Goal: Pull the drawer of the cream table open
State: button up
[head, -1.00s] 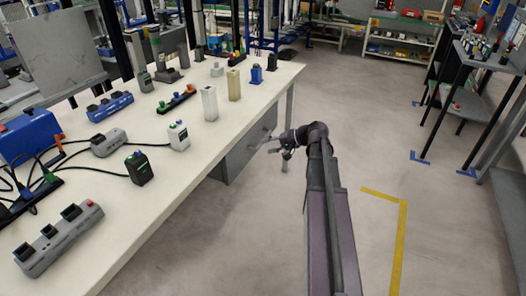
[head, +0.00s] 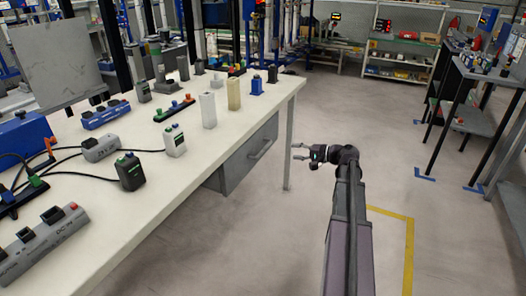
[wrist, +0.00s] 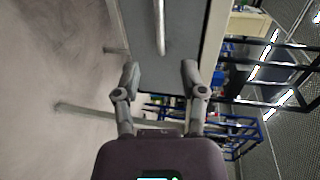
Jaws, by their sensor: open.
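The cream table (head: 190,137) runs along the left of the head view. Its grey drawer (head: 238,168) hangs under the near-right edge and looks closed, with a bar handle (head: 261,149) on its front. My gripper (head: 296,151) is open and empty, to the right of the handle and apart from it, its fingers pointing left toward the drawer. In the wrist view, the open fingers (wrist: 160,76) point up the picture toward the grey drawer front (wrist: 185,40). The handle (wrist: 161,28) lies ahead, roughly in line with the gap between the fingers.
A table leg (head: 289,145) stands just left of my gripper. Several power strips and devices stand on the tabletop. A shelf rack (head: 455,110) stands at the right. The floor around my arm is clear, with a yellow line (head: 408,250) on it.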

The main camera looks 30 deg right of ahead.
aim_at(264, 148)
jog(key=shift+w, duration=0.1)
jog(key=shift+b+x, duration=1.4)
jog(key=shift+x, duration=5.45)
grip_shut()
jog(key=shift+a, duration=0.35)
jog(key=shift+d, duration=0.15)
